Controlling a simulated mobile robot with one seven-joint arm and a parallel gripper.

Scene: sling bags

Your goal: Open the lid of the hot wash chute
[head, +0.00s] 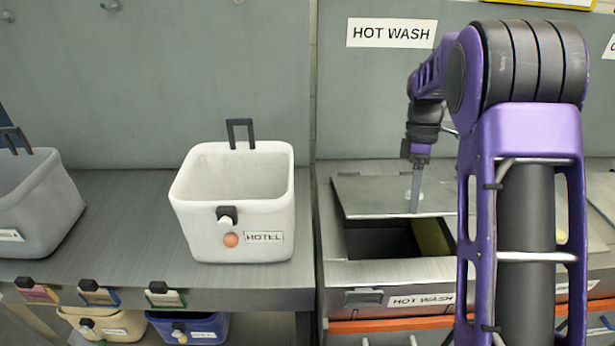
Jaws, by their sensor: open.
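The hot wash chute (345,270) is set in the metal counter at the right, under a wall sign reading HOT WASH (391,33). A second HOT WASH label (421,300) is on its front. Its flat grey lid (375,192) is partly raised, with its front edge up and a dark opening (380,240) showing below it. Something yellowish (431,237) shows inside at the right. My gripper (415,205) points down at the lid's front edge, seemingly touching it; I cannot tell the exact contact. It is open. My arm hides the lid's right side.
A white bin labelled HOTEL (264,237) stands on the counter left of the chute. A grey bin (35,205) is at the far left. A cream bin (105,323) and a blue bin (190,328) sit below the counter. The counter (120,210) between bins is bare.

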